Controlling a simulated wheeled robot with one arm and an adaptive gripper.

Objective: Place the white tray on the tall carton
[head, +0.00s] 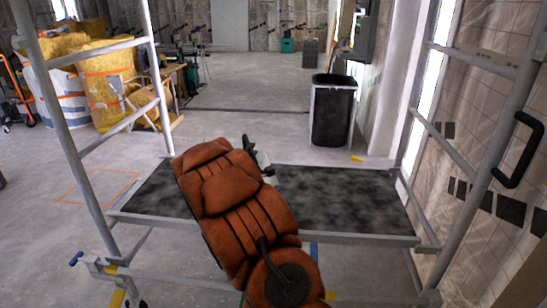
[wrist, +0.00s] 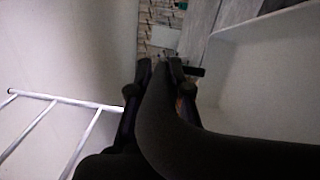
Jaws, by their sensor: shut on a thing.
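My gripper (wrist: 160,72) is at the centre of the wrist view, its dark fingers closed on a dark curved bar (wrist: 172,130). The bar runs down between the fingers and bends to the right; what it belongs to cannot be told. In the head view my gripper (head: 258,155) is small and partly hidden behind my orange arm, above the dark platform. A pale surface with a raised edge (wrist: 260,70) fills the right of the wrist view; I cannot tell whether it is the white tray. No tall carton can be made out.
A grey scaffold frame holds a dark mottled platform (head: 345,205); its side rails rise left and right. A black bin (head: 333,112) stands behind it. A black handle (head: 518,150) is at the right. Yellow-filled bags (head: 105,80) stand back left. The floor behind is open.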

